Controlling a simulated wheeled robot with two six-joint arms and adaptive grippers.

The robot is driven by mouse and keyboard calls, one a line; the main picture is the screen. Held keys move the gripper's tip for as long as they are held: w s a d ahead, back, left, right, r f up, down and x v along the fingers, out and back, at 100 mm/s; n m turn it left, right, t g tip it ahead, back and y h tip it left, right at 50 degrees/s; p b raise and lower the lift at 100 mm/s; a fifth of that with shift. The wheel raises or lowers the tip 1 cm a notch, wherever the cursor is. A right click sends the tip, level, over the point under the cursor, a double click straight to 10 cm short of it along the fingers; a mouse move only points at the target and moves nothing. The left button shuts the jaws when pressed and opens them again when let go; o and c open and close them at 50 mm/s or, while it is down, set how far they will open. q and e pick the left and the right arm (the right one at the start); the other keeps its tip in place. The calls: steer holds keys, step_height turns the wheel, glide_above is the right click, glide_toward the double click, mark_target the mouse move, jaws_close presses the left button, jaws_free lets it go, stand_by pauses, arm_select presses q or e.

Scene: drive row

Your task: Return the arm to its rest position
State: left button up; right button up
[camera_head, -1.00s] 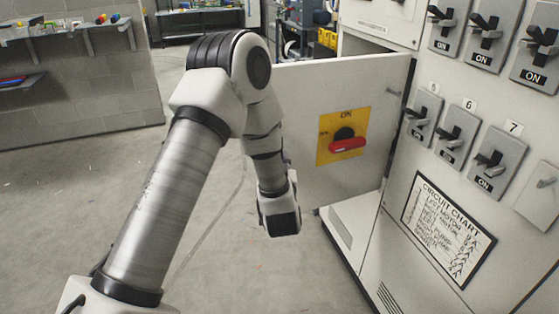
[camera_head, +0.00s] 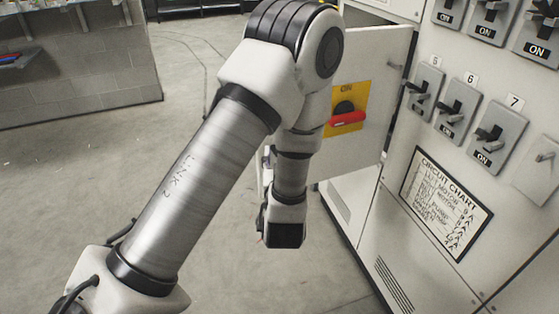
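My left arm comes in from the lower left, rises to its elbow at the top middle, then bends down to a wrist link near the picture's middle. Its fingers cannot be made out; the wrist hides them. The wrist hangs over the floor in front of the open cabinet door (camera_head: 370,160). The door carries a yellow plate (camera_head: 362,92) with a red rotary handle (camera_head: 347,118) lying level under the word ON. My arm covers the plate's left part. My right arm and gripper are not in view.
A grey cabinet on the right bears several lever switches (camera_head: 490,136) marked ON and a circuit chart (camera_head: 445,200). A low block wall (camera_head: 80,75) with shelves stands at the far left. The concrete floor (camera_head: 130,180) between them is clear.

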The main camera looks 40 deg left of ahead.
arm_select(q)
steer(key=v, duration=0.2)
steer(key=shift+s+d, duration=0.2)
steer(key=shift+s, duration=0.1)
steer(key=s+d+f+m+g+h+p, duration=0.1)
steer(key=s+f+m+g+h, duration=0.2)
steer(key=f, duration=0.9)
steer(key=s+d+f+g+h, duration=0.25)
steer(key=s+f, duration=0.35)
steer(key=f, duration=0.5)
steer(key=s+d+f+m+g+h, duration=0.2)
steer(key=s+d+f+g+h, duration=0.1)
steer(key=s, duration=0.3)
steer(key=s+d+f+m+g+h, duration=0.3)
steer(key=s+d+f+g, duration=0.2)
steer(key=s+f, duration=0.1)
steer(key=shift+s+h, duration=0.35)
steer(key=shift+s, duration=0.4)
steer(key=shift+d, duration=0.1)
